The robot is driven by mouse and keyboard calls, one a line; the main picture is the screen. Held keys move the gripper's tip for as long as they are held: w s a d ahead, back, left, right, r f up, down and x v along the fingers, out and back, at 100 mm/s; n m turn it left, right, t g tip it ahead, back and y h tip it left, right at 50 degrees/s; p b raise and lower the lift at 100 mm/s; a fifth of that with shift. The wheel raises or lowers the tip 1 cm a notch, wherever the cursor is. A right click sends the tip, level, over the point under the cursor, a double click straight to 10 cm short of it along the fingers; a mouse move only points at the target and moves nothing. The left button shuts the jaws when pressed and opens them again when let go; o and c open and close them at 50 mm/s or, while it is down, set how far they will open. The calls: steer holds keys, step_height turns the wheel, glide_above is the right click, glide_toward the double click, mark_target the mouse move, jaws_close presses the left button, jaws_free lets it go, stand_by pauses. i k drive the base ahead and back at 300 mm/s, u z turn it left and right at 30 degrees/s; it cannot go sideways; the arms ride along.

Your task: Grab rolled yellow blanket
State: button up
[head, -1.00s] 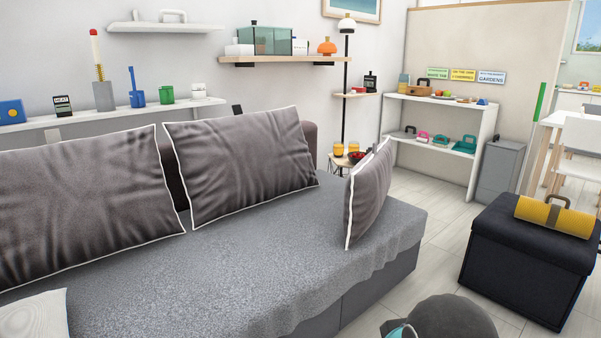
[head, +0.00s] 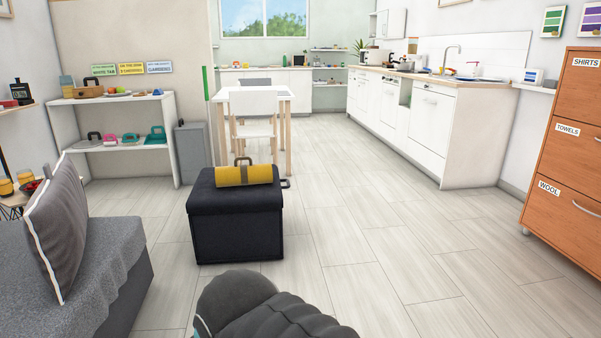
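The rolled yellow blanket (head: 231,177) lies on top of a black box-shaped ottoman (head: 237,228) in the middle of the head view. A dark strap with a handle loop (head: 242,162) goes around the roll and stands up above it. Part of my own dark grey arm shows at the bottom of the view, in front of the ottoman and apart from it. My gripper's fingers are not in view.
The grey sofa (head: 112,257) with a cushion (head: 62,225) is at the left. A white table (head: 273,94) and chair (head: 255,108) stand behind the ottoman. A wooden drawer cabinet (head: 570,140) is at the right. The floor (head: 370,230) right of the ottoman is clear.

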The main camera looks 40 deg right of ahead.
mark_target(235, 175)
steer(key=z, duration=1.4)
steer(key=k, duration=0.5)
steer(key=u, duration=0.5)
steer(key=i, duration=0.85)
steer(key=u, duration=0.65)
steer(key=i, duration=1.05)
steer(key=z, duration=1)
steer(key=i, duration=0.85)
steer(key=z, duration=1)
